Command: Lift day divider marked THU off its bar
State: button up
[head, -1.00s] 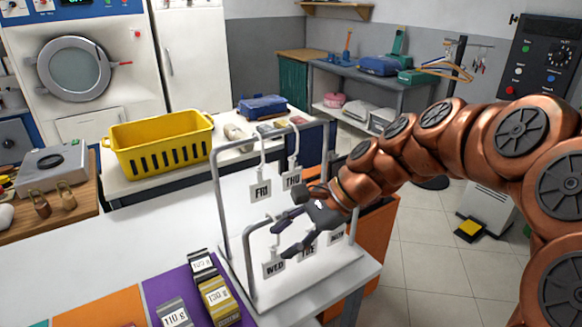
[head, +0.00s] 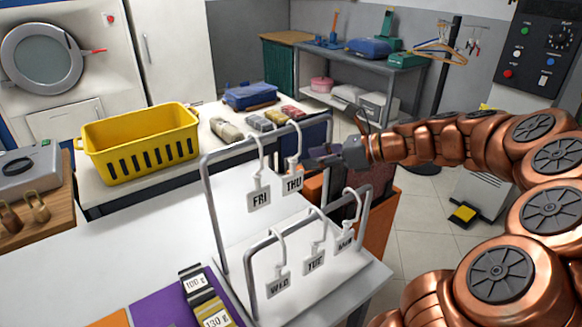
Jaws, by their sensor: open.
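The white THU day divider (head: 292,184) hangs by its hook from the upper back bar of the grey metal rack (head: 212,205), just right of the FRI divider (head: 258,198). My gripper (head: 316,158) is open, just right of the THU divider's hook in the picture, with its fingers pointing left. Its jaws look empty, and a small gap seems to separate them from the hook; depth is hard to tell. The WED (head: 280,286), TUE (head: 315,262) and MON (head: 345,242) dividers hang on the lower front bar.
The rack stands on a white table (head: 90,270). A yellow basket (head: 140,145) and several small bundles stand on a counter behind it. Weights marked 100 g (head: 195,282) and 130 g (head: 214,318) are at the front. An orange panel (head: 380,230) is right of the rack.

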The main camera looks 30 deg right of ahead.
aim_at(293, 160)
jog(key=shift+p+x, duration=0.6)
jog(key=shift+x, duration=2)
jog(key=shift+d+f, duration=0.1)
jog(key=shift+d, duration=0.05)
jog(key=shift+c, duration=0.3)
grip_shut()
